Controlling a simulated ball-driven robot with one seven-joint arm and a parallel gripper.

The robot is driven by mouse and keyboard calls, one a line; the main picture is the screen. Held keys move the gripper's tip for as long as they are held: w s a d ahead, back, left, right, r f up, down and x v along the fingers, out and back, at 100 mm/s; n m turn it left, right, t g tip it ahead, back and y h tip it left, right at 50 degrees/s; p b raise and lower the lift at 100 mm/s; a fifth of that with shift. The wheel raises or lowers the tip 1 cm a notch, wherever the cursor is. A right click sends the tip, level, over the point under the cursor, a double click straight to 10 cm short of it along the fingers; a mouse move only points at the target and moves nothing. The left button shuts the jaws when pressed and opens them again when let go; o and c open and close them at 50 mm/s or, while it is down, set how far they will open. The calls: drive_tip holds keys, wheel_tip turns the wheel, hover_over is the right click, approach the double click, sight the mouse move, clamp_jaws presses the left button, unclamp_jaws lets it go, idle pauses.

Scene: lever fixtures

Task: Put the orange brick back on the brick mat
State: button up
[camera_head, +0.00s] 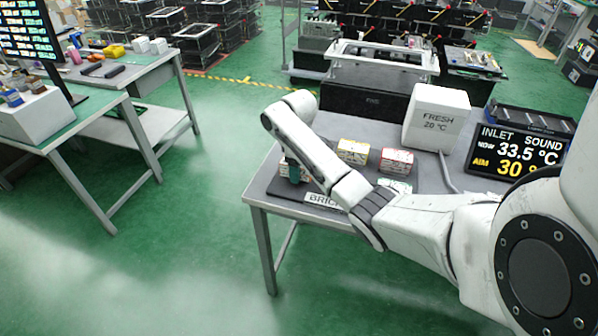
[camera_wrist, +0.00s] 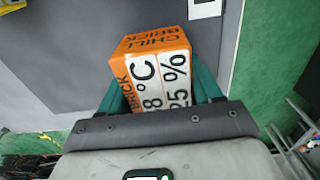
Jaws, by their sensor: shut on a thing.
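In the head view my gripper (camera_head: 293,172) is over the left part of the table, largely hidden by my arm, and the brick is hardly visible there. The dark brick mat (camera_head: 262,188) lies at the table's front left, with a "BRICK" label (camera_head: 322,201) partly covered by my arm. I cannot tell whether the brick touches the mat.
A yellow brick (camera_head: 352,151) and a red brick (camera_head: 396,160) stand to the right of my gripper. A white "FRESH" box (camera_head: 436,117) and an inlet display (camera_head: 515,152) stand further right. The table's left edge is close to my gripper, with green floor beyond.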

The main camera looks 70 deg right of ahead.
drive_tip(key=shift+f, duration=0.8)
drive_tip(key=shift+s+f, duration=0.1)
drive_tip(key=o, duration=1.4)
wheel_tip(320, 180, up, 11)
drive_tip(key=shift+f+p, duration=0.1)
drive_tip(key=shift+p, duration=0.65)
drive_tip(key=shift+r+p, duration=0.7)
drive_tip(key=shift+p, duration=0.05)
